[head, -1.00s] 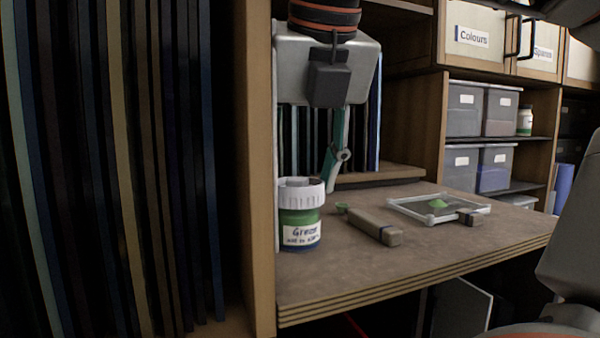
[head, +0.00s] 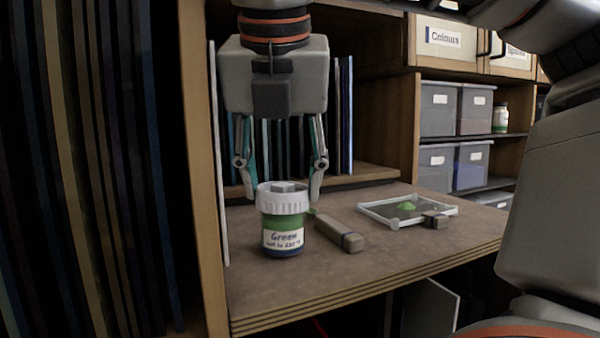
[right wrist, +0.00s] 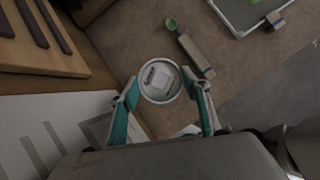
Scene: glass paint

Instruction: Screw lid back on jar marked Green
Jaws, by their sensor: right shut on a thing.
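The jar marked Green (head: 284,240) stands upright on the wooden worktop, green with a dark blue base and a white label facing me. My right gripper (head: 282,193) points down over the jar, one finger on each side of the lid. In the right wrist view the lid (right wrist: 160,86) lies between the teal-padded fingers (right wrist: 162,80). The gripper is shut on the lid. Whether the threads engage cannot be seen. My left gripper is not in view.
A framed tray (head: 379,213) with green powder lies farther right. An upright panel (head: 219,160) stands left; glass sheets stand behind. The worktop's front is clear.

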